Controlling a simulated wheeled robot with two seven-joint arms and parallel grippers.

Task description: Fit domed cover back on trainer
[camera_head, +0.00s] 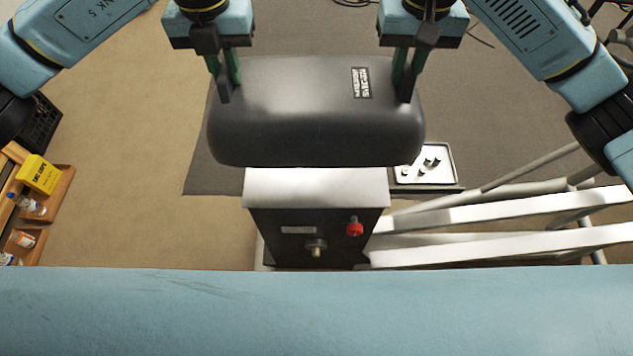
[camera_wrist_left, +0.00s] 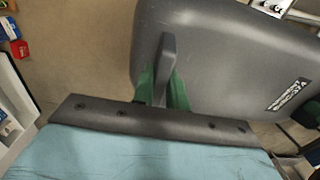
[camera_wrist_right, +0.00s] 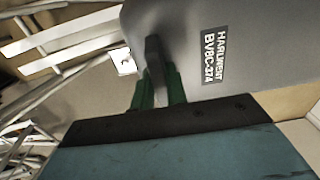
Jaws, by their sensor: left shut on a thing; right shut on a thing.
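The domed cover (camera_head: 310,115) is a large dark grey rounded shell with a label near its upper right. It also shows in the left wrist view (camera_wrist_left: 225,50) and the right wrist view (camera_wrist_right: 180,25). My left gripper (camera_head: 224,85) is shut on its upper left part. My right gripper (camera_head: 404,82) is shut on its upper right part. Below the cover in the head view is the trainer (camera_head: 315,190), a grey-topped body with a dark end face, a red knob and a brass-coloured fitting. The cover hides the trainer's far part. I cannot tell whether they touch.
White rails (camera_head: 500,215) run rightward beside the trainer. A tray (camera_head: 440,167) with small dark parts lies on the dark mat at the right. A wooden shelf (camera_head: 55,195) with a yellow box (camera_head: 39,174) and bottles stands at the left. Floor left of the trainer is clear.

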